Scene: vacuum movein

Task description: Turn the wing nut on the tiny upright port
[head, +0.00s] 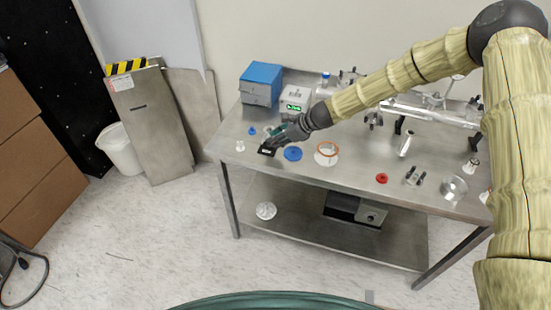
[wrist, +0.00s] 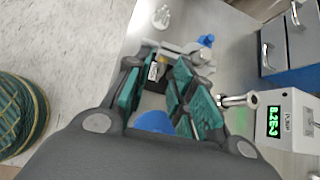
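My gripper (head: 272,146) is over the left part of the steel table in the head view. In the wrist view my gripper (wrist: 158,85) has its teal-padded fingers apart, with a gap between them. A small black block with a white label (wrist: 154,71) shows between the fingertips; I cannot tell whether they touch it. A small grey metal fitting (wrist: 180,47) lies just beyond the tips, partly hidden by them. It may belong to the tiny port and its clamp. I cannot make out the wing nut itself.
A blue disc (head: 293,154) lies close to my gripper. A gauge box with a green display (head: 295,101) and a blue box (head: 261,84) stand behind it. A white ring with an orange rim (head: 326,153) is to the right. Metal chamber parts (head: 430,108) fill the table's back right.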

